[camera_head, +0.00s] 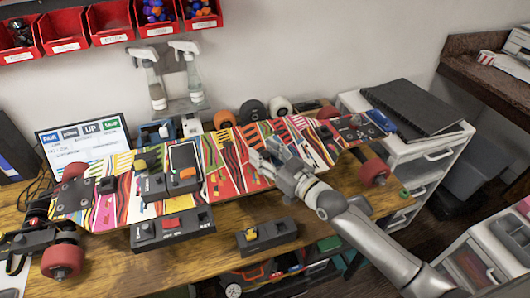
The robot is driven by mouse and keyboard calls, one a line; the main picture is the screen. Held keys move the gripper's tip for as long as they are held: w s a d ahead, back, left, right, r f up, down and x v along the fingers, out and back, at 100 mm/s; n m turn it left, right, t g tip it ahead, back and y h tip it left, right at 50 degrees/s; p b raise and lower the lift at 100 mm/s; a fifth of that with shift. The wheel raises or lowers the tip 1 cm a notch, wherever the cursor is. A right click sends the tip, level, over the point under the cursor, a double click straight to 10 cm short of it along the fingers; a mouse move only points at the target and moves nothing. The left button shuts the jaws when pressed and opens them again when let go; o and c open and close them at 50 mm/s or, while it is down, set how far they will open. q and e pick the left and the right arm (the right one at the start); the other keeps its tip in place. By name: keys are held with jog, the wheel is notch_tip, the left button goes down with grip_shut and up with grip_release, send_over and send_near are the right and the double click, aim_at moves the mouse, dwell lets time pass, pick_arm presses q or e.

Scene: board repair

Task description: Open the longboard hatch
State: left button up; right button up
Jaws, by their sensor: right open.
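The longboard (105,205) lies across the workbench, its deck printed in bright multicolour stripes, with red wheels at both ends. My right gripper (263,155) is over the middle-right of the deck, its arm coming in from the lower right. Its fingers are apart, with nothing seen between them; I cannot tell whether they touch the deck. A dark rectangular panel with a light frame (184,163) is on the deck left of the gripper. I cannot tell for sure which part is the hatch. The gripper hides part of the deck. My left gripper is not in view.
Black switch boxes stand at the board's front, one with a red switch (172,226) and one with a yellow switch (266,236). Spray bottles (192,78), loose wheels (252,110) and a screen (85,142) are behind. A white drawer cabinet (425,148) stands at right.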

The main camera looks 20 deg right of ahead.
jog(key=shift+c, duration=0.4)
grip_shut()
